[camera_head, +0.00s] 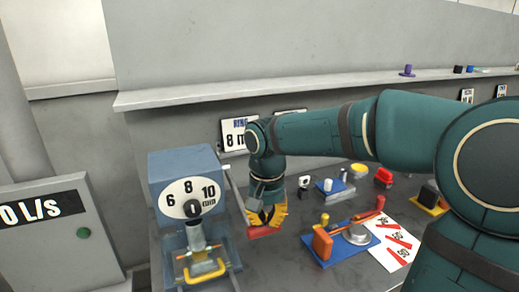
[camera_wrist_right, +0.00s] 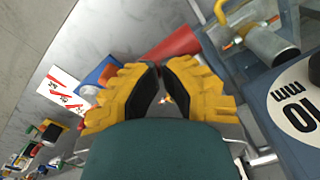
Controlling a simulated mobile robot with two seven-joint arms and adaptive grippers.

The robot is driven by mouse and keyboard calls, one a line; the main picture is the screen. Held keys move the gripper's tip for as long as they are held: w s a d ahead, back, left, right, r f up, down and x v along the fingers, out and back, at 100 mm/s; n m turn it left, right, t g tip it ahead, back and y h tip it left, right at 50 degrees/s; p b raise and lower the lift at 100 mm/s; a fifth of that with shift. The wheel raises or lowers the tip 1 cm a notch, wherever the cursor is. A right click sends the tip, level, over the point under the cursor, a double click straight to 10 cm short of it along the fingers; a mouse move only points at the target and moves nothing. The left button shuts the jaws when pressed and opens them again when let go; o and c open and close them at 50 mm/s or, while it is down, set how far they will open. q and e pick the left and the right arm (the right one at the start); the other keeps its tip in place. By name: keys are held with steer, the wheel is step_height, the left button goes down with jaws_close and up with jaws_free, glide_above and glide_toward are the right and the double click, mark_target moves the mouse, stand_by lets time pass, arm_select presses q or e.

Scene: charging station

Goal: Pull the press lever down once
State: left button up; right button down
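The press (camera_head: 183,165) is a blue-grey box with a white 6-8-10 dial, at the left of the bench. Its grey lever rod (camera_head: 236,192) slopes down along its right side to a red handle (camera_head: 265,231), which also shows in the right wrist view (camera_wrist_right: 178,43). My right gripper (camera_head: 267,222), with yellow fingers and black pads, is at the red handle from above. In the wrist view its fingertips (camera_wrist_right: 159,68) are close together, with the handle just past them. Whether they clasp it or only touch it is unclear. My left gripper is out of view.
A blue tray (camera_head: 311,243) with an orange tool and grey disc lies right of the handle, beside a white sheet (camera_head: 400,238) with red marks. Several small parts stand farther back. A shelf ledge (camera_head: 300,87) runs along the wall. A yellow U-shaped part (camera_head: 206,272) fronts the press.

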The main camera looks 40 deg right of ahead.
steer(key=shift+s+a+r+p, duration=0.1)
steer(key=shift+s+r+p, duration=0.1)
steer(key=shift+r+p, duration=0.3)
steer(key=shift+s+r+p, duration=0.15)
steer(key=shift+r+p, duration=0.1)
steer(key=shift+r, duration=0.35)
steer(key=shift+s+a+r+p, duration=0.1)
steer(key=shift+s+r+p, duration=0.1)
steer(key=shift+r+p, duration=0.95)
steer(key=w+r+p, duration=0.1)
steer(key=r+p, duration=0.8)
steer(key=r, duration=0.1)
steer(key=w+d+r+p, duration=0.1)
steer(key=w+r+p, duration=0.1)
steer(key=r+p, duration=0.7)
steer(key=shift+w+r, duration=0.25)
steer(key=shift+r, duration=0.6)
steer(key=shift+d, duration=0.1)
stand_by(1.0)
